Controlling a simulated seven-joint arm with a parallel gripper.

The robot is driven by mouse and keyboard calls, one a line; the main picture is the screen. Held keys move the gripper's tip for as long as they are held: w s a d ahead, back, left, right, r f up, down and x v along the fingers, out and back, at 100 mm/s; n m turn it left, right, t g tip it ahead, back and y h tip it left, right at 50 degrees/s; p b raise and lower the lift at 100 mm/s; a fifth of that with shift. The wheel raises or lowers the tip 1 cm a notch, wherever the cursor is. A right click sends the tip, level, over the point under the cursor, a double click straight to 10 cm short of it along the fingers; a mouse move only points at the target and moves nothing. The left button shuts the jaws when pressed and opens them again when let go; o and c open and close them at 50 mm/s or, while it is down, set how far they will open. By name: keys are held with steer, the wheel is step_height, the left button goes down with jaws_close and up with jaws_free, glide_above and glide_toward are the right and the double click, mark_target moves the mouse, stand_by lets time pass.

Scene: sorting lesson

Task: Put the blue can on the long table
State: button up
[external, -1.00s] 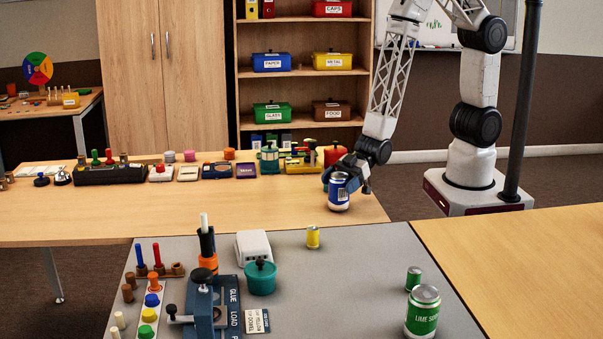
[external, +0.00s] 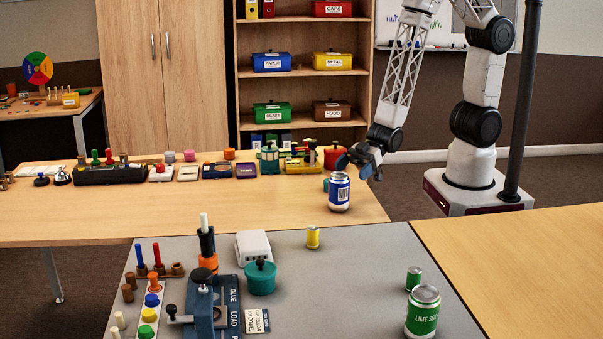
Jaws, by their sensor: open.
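The blue can (external: 339,193) stands upright on the long wooden table (external: 250,211), near its right end. My gripper (external: 357,169) is open and empty, just above and to the right of the can, behind it in this view. It appears apart from the can, though the exact gap is hard to tell.
Behind the can stand a red container (external: 335,156) and a yellow tray (external: 303,167). The long table's front strip is clear.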

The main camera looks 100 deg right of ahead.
steer(key=shift+v, duration=2.8)
steer(key=s+d+r+m+g+h, duration=0.3)
steer(key=d+r+h, duration=0.4)
steer(key=d+r, duration=0.65)
steer(key=s+d+r+m+g, duration=0.2)
steer(key=s+r, duration=0.4)
steer(key=s, duration=0.1)
steer(key=s+d+r+m+g+h, duration=0.1)
steer(key=s+r+m+g, duration=0.1)
steer(key=s+r, duration=0.5)
steer(key=shift+s+d+r+g, duration=0.2)
steer(key=shift+s+d+g, duration=0.2)
steer(key=shift+s+g, duration=0.35)
